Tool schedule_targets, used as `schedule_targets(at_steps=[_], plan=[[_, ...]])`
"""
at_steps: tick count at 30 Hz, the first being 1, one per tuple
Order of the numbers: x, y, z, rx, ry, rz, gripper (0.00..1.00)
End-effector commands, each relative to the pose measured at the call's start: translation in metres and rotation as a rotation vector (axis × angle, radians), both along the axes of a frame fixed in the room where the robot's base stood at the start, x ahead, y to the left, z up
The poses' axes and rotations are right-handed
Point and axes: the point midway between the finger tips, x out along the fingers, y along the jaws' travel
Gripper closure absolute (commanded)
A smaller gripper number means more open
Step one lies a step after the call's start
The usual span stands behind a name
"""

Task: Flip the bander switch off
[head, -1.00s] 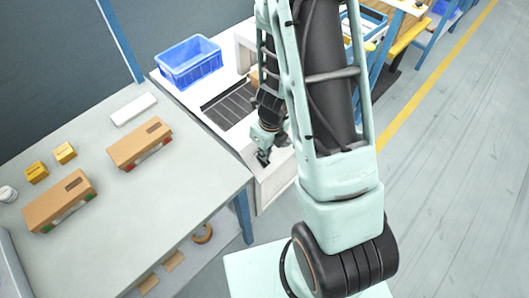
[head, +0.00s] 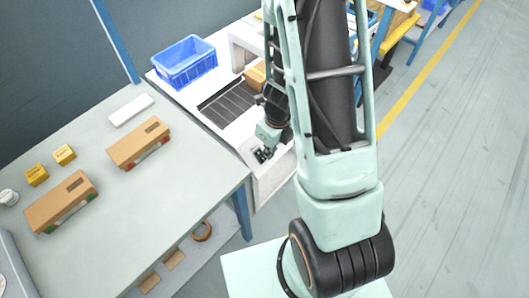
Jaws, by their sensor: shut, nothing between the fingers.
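The bander looks to be the white machine (head: 270,184) with dark slats on its top and a white arch (head: 243,45) at its back. My gripper (head: 264,155) is shut and empty at the bander's near end, by the pale front part. I cannot tell whether its fingertips touch the machine. The switch itself is not distinguishable; it is too small or hidden by my gripper and arm.
A blue crate (head: 186,68) stands at the slats' back left. A brown box (head: 256,75) sits by the arch, partly behind my arm. The left table (head: 110,215) holds two cartons (head: 139,146) (head: 61,204) and small yellow boxes (head: 64,154). Open floor lies right.

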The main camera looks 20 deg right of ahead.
Motion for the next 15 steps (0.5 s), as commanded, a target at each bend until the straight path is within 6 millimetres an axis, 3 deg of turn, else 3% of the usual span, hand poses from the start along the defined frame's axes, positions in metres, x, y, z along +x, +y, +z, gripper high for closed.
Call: schedule_targets(at_steps=[2, 9, 15], plan=[[0.000, -0.007, 0.014, -0.001, -0.002, 0.000, 1.00], [0.006, -0.001, 0.063, -0.001, -0.004, 0.006, 1.00], [0.010, 0.001, 0.094, 0.000, -0.003, 0.004, 1.00]])
